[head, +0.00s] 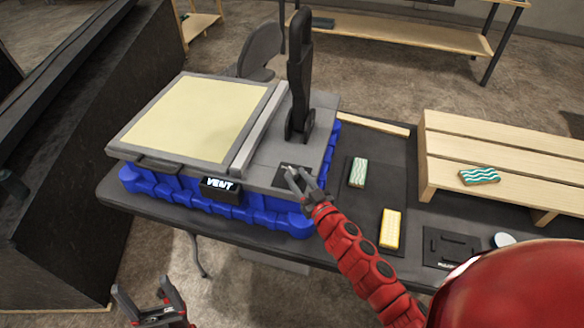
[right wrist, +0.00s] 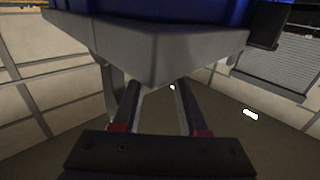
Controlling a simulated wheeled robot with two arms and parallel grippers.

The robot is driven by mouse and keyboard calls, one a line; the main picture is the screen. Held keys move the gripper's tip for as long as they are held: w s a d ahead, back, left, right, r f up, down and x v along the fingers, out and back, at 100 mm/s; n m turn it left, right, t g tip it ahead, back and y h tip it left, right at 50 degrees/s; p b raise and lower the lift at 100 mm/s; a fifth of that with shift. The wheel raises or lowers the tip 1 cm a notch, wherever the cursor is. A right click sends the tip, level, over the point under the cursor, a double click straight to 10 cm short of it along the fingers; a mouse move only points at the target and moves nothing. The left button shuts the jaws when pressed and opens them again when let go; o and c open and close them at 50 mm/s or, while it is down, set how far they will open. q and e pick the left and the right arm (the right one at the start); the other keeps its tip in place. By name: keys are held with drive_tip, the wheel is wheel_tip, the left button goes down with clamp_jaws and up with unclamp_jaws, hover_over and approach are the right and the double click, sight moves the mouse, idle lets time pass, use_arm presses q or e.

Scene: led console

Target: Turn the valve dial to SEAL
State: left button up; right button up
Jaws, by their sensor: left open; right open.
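The console has a grey top (head: 268,146) on a blue base (head: 262,214). A small black display (head: 221,188) on its front reads VENT. A dark square plate (head: 283,182) lies at the top's front right corner; I cannot make out a valve dial there, as my right gripper partly covers it. My right gripper (head: 299,176) is open, its fingertips over or at this plate; contact cannot be told. My left gripper (head: 143,291) is open and empty, low in front of the table.
A tall black lever (head: 299,75) stands upright on the console beside a pale yellow panel (head: 192,118). Right of the console lie a green wavy block (head: 358,172) and a yellow block (head: 391,228). A wooden slatted rack (head: 500,150) carries another wavy block (head: 479,176).

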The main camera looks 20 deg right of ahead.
sight(295, 175)
drive_tip(key=shift+w+a+p, duration=0.15)
drive_tip(key=shift+w+a, duration=0.05)
drive_tip(key=shift+w, duration=0.7)
drive_tip(key=shift+w+a+p, duration=0.15)
drive_tip(key=shift+w, duration=0.7)
clamp_jaws()
